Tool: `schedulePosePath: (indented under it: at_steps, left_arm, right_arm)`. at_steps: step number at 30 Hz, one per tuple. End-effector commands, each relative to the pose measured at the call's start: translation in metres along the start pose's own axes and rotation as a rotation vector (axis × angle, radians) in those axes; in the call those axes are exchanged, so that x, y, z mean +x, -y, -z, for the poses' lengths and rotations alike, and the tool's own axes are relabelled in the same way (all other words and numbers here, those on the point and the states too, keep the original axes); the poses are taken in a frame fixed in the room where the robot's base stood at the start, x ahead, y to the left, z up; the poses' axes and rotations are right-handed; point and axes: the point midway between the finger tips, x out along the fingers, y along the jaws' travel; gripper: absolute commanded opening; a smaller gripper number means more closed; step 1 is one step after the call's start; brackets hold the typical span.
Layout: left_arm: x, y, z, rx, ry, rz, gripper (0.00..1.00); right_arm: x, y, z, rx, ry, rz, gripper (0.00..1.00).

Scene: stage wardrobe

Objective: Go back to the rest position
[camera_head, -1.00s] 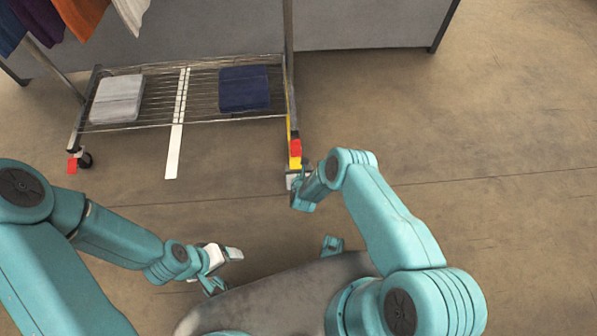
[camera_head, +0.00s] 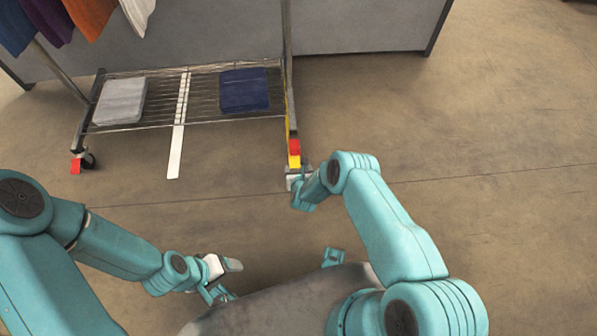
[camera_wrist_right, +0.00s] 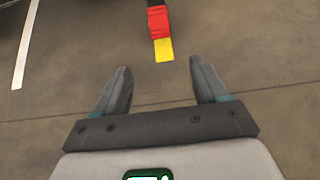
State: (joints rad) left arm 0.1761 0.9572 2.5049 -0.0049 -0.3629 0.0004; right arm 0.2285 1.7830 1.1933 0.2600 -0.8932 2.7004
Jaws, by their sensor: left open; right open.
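My left gripper (camera_head: 222,279) is at the lower left of the head view, low in front of my body, with its fingers apart and nothing between them. My right gripper (camera_head: 292,184) is in the middle of the head view, partly hidden by its own wrist, near the foot of the clothes rack (camera_head: 103,130). In the right wrist view its two grey fingers (camera_wrist_right: 160,93) are spread, with only bare floor between them. A red and yellow marking (camera_wrist_right: 160,30) on the rack's end lies beyond the fingertips, apart from them.
The rack's wire shelf holds a folded grey cloth (camera_head: 120,101) and a folded navy cloth (camera_head: 244,91). Several garments (camera_head: 88,17) hang at upper left. A grey panel (camera_head: 365,25) stands behind. The floor at right is clear.

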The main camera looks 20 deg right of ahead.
Motion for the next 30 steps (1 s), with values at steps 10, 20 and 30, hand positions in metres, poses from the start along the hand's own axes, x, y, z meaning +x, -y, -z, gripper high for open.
schedulePosePath:
  at_steps: [10,20,30]
  left_arm:
    - [0.0,0.0,0.0,0.0,0.0,0.0,0.72]
    - [0.0,0.0,0.0,0.0,0.0,0.0,0.72]
    - [0.0,0.0,0.0,0.0,0.0,0.0,0.72]
  right_arm:
    - [0.001,0.0,0.0,0.0,0.0,0.0,0.72]
    - [0.007,0.007,-0.045,0.009,0.06,0.01,0.72]
    - [-0.076,0.012,-0.115,-0.396,-0.055,-0.141,0.72]
